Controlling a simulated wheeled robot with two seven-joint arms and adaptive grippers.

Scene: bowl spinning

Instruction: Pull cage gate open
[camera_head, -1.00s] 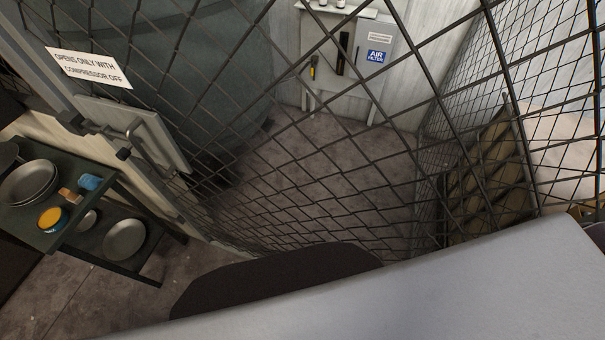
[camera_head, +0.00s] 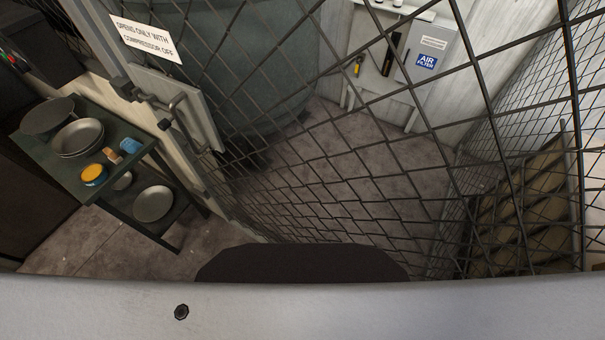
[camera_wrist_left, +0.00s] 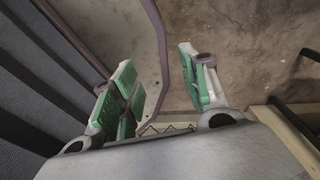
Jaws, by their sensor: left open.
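The cage gate (camera_head: 350,180) is a dark wire mesh that fills the middle of the head view. A grey latch plate with a dark bent handle (camera_head: 181,103) sits at its left edge, below a white sign (camera_head: 146,39) reading "opens only with compressor off". My left gripper (camera_wrist_left: 164,85) shows in the left wrist view. Its green-padded fingers are apart, with nothing seen held between them. Neither gripper is visible in the head view, so the distance from the left gripper to the handle cannot be told.
A dark shelf cart (camera_head: 62,172) with bowls, a blue cup (camera_head: 130,146) and a yellow-topped tin (camera_head: 94,174) stands at the left. Behind the mesh is an air filter cabinet (camera_head: 430,48). Bare floor (camera_head: 75,243) shows below the cart.

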